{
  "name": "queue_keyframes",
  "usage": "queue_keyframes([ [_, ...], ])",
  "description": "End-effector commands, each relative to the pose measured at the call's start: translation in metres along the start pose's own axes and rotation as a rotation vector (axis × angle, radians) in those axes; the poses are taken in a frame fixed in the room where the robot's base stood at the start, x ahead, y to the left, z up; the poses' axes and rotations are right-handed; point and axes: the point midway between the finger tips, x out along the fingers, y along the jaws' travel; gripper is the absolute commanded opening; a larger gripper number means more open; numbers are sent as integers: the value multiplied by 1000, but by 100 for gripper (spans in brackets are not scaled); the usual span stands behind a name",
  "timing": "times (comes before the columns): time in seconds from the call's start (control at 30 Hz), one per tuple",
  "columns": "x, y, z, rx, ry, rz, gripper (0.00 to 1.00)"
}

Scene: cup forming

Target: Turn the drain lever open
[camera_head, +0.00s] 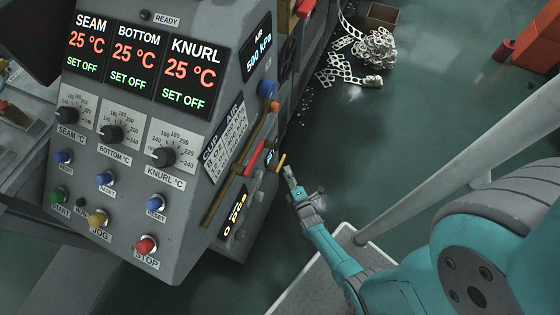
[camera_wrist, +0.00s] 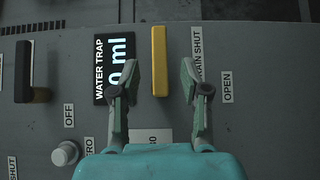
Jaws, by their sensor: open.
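The drain lever (camera_wrist: 159,60) is a yellow bar on the grey panel in the wrist view, lying upright in the picture. A partly hidden label ending in "AIN SHUT" (camera_wrist: 197,52) and an "OPEN" label (camera_wrist: 227,86) are to its right. My gripper (camera_wrist: 159,77) is open, with one finger on each side of the lever and a gap on both sides. Whether the fingertips reach the lever's depth is hard to tell. In the head view, my gripper (camera_head: 290,174) is beside the machine's right side, by a small yellow bar (camera_head: 281,163).
A "WATER TRAP" display (camera_wrist: 115,65) is just left of the lever, partly behind the left finger. A dark lever (camera_wrist: 23,72) and a pale round knob (camera_wrist: 65,153) are farther left. A red handle (camera_head: 253,158) is on the machine's side. Open floor lies to the right.

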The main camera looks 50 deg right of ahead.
Motion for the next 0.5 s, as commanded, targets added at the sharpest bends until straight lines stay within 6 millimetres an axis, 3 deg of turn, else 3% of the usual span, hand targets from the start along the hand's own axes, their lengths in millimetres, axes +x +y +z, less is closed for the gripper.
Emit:
queue_keyframes([
  [0.2, 39, 1, 0, 0, 1, 2, 46],
  [0.5, 64, 0, 0, 1, 0, 0, 46],
])
